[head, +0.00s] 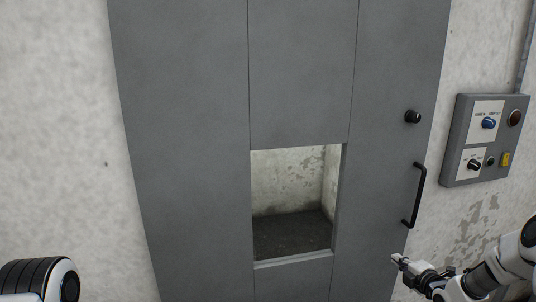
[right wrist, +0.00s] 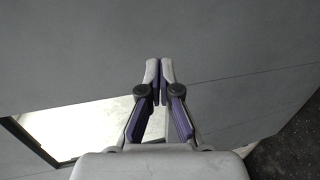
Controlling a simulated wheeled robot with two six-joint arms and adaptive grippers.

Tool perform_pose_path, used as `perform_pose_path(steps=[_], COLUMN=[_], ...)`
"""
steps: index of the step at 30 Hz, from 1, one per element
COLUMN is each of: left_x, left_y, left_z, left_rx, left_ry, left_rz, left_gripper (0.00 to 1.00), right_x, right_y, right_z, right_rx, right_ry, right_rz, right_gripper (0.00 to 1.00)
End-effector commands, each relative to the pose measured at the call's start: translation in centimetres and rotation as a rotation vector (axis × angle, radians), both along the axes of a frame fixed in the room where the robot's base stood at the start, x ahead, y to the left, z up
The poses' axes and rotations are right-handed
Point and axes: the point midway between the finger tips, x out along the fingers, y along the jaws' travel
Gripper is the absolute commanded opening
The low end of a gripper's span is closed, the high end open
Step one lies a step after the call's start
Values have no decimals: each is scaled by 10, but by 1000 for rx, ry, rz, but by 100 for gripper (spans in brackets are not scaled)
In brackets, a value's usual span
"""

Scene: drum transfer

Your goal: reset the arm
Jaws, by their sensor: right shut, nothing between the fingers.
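My right gripper (head: 396,259) is at the lower right of the head view, in front of the grey door panel and below its black handle. In the right wrist view its two fingers (right wrist: 160,66) meet at the tips, shut with nothing between them. My right arm comes in from the lower right edge. A rounded black and white part of my left arm (head: 40,281) shows at the lower left. My left gripper is not in view.
A grey door (head: 185,120) has a rectangular opening (head: 292,185) onto a pale wall and dark floor. A black bar handle (head: 418,195) and round knob (head: 412,116) are on its right side. A control box (head: 458,140) with knobs hangs on the right wall.

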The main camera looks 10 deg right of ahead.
Motion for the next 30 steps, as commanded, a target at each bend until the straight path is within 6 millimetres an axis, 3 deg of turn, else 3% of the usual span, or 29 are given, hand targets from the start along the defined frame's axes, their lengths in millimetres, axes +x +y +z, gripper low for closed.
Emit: perform_pose_path(steps=[1, 5, 9, 11, 13, 16, 18, 20, 21, 24, 30], left_x=[0, 0, 0, 0, 0, 0, 0, 0, 0, 0, 0], left_y=[0, 0, 0, 0, 0, 0, 0, 0, 0, 0, 0], left_z=[0, 0, 0, 0, 0, 0, 0, 0, 0, 0, 0], left_rx=[0, 0, 0, 0, 0, 0, 0, 0, 0, 0, 0], left_ry=[0, 0, 0, 0, 0, 0, 0, 0, 0, 0, 0], left_rz=[0, 0, 0, 0, 0, 0, 0, 0, 0, 0, 0], left_gripper=[40, 40, 40, 40, 40, 40, 40, 40, 40, 40, 40], right_x=[-7, -49, -129, -173, -230, -319, -378, -409, -419, -421, -420], right_y=[40, 130, 208, 233, 256, 274, 272, 264, 259, 256, 256], right_z=[-28, -95, -159, -181, -199, -210, -203, -195, -192, -192, -192], right_rx=[32, 177, 366, 450, 541, 666, 765, 867, 925, 1032, 1073], right_ry=[78, 301, 584, 713, 862, 1051, 1124, 1109, 1080, 1006, 982], right_rz=[42, 74, 3, -71, -197, -482, -783, -1048, -1182, -1357, -1407], right_gripper=[0, 0, 0, 0, 0, 0, 0, 0, 0, 0, 0])
